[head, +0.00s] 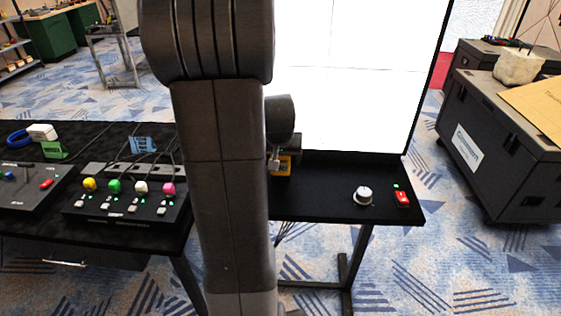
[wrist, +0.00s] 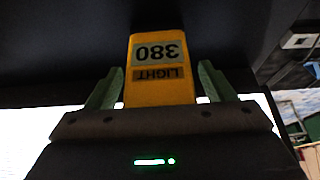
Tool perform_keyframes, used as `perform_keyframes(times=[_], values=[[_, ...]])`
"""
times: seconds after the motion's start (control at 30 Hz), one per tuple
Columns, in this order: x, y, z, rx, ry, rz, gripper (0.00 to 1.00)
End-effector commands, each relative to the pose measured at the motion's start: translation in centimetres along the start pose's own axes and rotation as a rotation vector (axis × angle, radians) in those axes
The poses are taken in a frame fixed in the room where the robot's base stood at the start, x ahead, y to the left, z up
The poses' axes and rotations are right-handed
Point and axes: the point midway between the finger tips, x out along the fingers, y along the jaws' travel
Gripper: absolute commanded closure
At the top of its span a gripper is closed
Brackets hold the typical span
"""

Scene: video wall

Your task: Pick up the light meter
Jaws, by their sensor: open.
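The light meter (wrist: 160,90) is a yellow block with a grey display reading 380 and a LIGHT label, both upside down in the wrist view. My gripper (wrist: 161,70) is open, with one greenish finger on each side of the meter and a visible gap at both sides. In the head view the light meter (head: 283,168) shows as a small yellow patch on the black table, just right of my arm. My arm hides part of the meter and most of the gripper there.
A white knob (head: 363,195) and a red switch (head: 402,197) sit on the table's right part. A bright video wall (head: 350,75) stands behind. A button box (head: 125,205) with several coloured knobs is left. A dark case (head: 500,150) stands right.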

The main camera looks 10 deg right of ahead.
Motion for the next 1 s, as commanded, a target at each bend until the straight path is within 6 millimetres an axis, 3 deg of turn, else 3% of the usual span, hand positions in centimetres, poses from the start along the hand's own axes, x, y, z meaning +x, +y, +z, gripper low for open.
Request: perform_keyframes(times=[0.1,0.33,0.4,0.67,1.0], values=[[0.0,0.0,0.0,0.0,0.0,0.0,0.28],[0.0,0.0,0.0,0.0,0.0,0.0,0.73],[-0.1,0.0,0.0,0.0,0.0,0.0,0.8],[-0.6,0.0,-0.3,0.0,0.002,0.0,0.8],[-6.5,0.0,-3.0,0.0,0.006,-0.001,0.8]])
